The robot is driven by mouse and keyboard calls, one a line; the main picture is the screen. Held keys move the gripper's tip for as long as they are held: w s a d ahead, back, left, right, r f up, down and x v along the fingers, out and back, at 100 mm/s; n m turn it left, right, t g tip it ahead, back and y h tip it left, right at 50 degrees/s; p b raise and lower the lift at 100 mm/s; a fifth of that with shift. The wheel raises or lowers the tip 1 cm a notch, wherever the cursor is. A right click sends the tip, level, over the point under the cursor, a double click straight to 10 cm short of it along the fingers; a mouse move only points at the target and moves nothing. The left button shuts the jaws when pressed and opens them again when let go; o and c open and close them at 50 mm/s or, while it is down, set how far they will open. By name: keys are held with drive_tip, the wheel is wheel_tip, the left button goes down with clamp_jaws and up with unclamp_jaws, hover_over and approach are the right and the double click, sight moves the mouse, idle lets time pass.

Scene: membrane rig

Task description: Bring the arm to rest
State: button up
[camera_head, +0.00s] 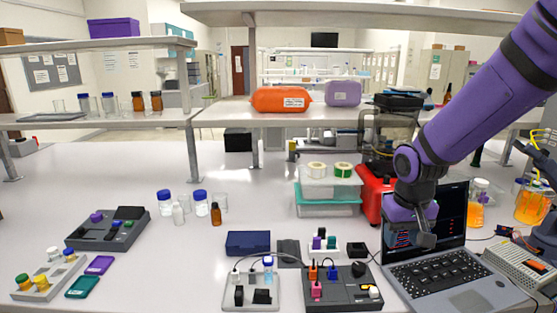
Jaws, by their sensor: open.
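My purple arm (480,105) comes in from the upper right and reaches down and to the left. Its end, my gripper (426,240), hangs in front of the laptop (440,268) at the right of the bench and hides part of the screen. My gripper is open, and nothing shows held in it. The fingers look small and dark, and I cannot tell whether they touch the laptop.
A red blender (372,195) stands behind the arm. Left of the laptop are a dark module (340,300) with colored plugs and a light module (238,302). Orange-filled bottles (532,205) stand at the right. A shelf (225,113) spans the back.

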drive_tip(key=s+d+r+t, duration=0.3)
drive_tip(key=s+r+t, duration=0.1)
drive_tip(key=s+r, duration=1.2)
drive_tip(key=s, duration=0.3)
drive_tip(key=shift+r+y, duration=0.3)
drive_tip(key=shift+r, duration=0.1)
